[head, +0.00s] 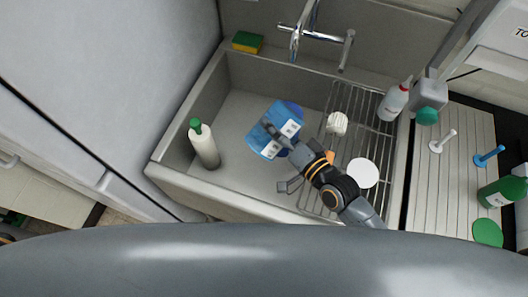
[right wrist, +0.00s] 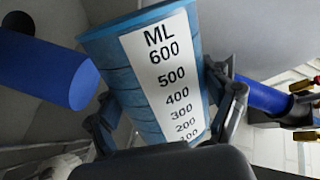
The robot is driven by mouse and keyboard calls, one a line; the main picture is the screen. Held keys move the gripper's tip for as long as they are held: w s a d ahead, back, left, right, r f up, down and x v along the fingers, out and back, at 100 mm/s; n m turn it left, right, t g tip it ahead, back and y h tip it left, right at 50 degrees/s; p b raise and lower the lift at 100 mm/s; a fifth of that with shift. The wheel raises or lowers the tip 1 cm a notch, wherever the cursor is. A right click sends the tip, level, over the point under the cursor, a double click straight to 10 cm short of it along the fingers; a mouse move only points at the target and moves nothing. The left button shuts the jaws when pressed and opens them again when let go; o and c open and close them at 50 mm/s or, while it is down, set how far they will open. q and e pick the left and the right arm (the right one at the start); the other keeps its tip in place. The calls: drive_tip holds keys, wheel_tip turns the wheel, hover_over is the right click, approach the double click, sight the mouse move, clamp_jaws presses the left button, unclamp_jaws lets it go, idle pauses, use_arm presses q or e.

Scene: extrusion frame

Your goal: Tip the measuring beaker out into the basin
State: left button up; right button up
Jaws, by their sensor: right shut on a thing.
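The measuring beaker (head: 262,142) is blue with a white label and is held over the basin (head: 228,118). It looks tilted in the head view. In the right wrist view the beaker (right wrist: 127,70) shows an ML scale with 600 near its wide rim, with gripper fingers on both sides. My right gripper (head: 284,146) is shut on it, its arm coming in from the lower right. A darker blue round shape (head: 294,107) shows behind the beaker; I cannot tell what it is. The beaker's inside is hidden. My left gripper is not in view.
A white bottle with a green cap (head: 205,148) stands at the basin's left side. A wire rack (head: 378,143) on the right carries a white cup (head: 337,123), a white disc (head: 363,173) and a red-topped bottle (head: 394,103). The tap (head: 310,34) rises behind. A sponge (head: 247,42) lies on the back rim.

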drive_tip(key=shift+s+a+r+n+p, duration=0.2)
drive_tip(key=shift+s+a+n+p, duration=0.2)
drive_tip(key=shift+n+p, duration=0.15)
idle(0.4)
drive_tip(key=shift+s+a+n+t, duration=0.2)
drive_tip(key=shift+a+n+t, duration=0.1)
drive_tip(key=shift+n, duration=0.25)
idle(1.0)
